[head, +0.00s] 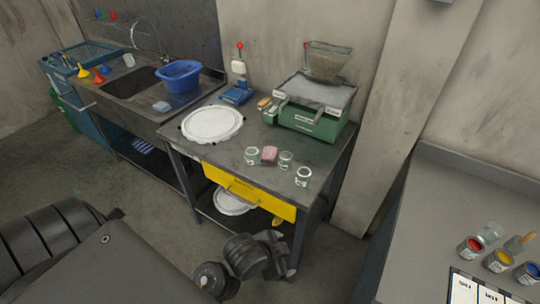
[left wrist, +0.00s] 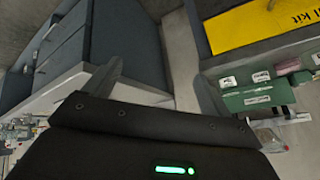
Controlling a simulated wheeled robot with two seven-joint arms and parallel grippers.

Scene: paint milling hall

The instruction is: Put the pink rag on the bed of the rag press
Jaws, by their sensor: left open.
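The pink rag (head: 269,155) lies on the grey worktable (head: 225,155), in the row of small glass jars near the front edge. Toward the back stands a small device (head: 237,82) with a blue base and a red ball on top; it may be the rag press, but I cannot read a label. My left gripper (left wrist: 158,80) is open and empty in the left wrist view, its two fingers apart. In the head view my left arm's dark links show low in front of the table, away from the rag; the fingers are not clear there. My right gripper is not seen.
Jars (head: 251,156) (head: 286,160) flank the rag closely. A white round plate (head: 212,122) and a green machine (head: 308,118) with a hopper stand on the table. A yellow drawer front (head: 248,190) is below. A blue tub (head: 178,77) sits by the sink; paint tins (head: 498,261) stand right.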

